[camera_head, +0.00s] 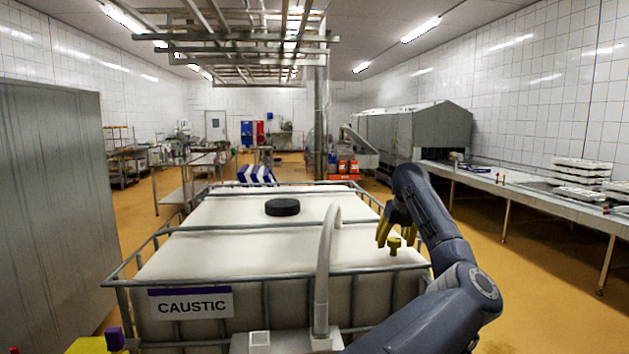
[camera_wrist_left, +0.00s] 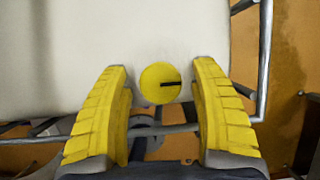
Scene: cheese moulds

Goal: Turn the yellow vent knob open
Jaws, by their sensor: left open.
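The yellow vent knob (camera_head: 394,245) sits on the white tank top near its front right corner. In the left wrist view the knob (camera_wrist_left: 160,83) is a round yellow disc with a black line from near its middle to its right edge. My left gripper (camera_head: 386,235) is above and close to the knob, pointing down. In the left wrist view its ribbed yellow fingers (camera_wrist_left: 160,85) are open, one on each side of the knob, with a gap on both sides. I see no contact. My right gripper is not in view.
The white tank (camera_head: 180,256), labelled CAUSTIC, has a metal cage rail (camera_head: 290,277) around it. A black cap (camera_head: 282,207) is on its top, and a pale upright pipe (camera_head: 323,270) stands at its front. A steel counter (camera_head: 530,192) runs along the right.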

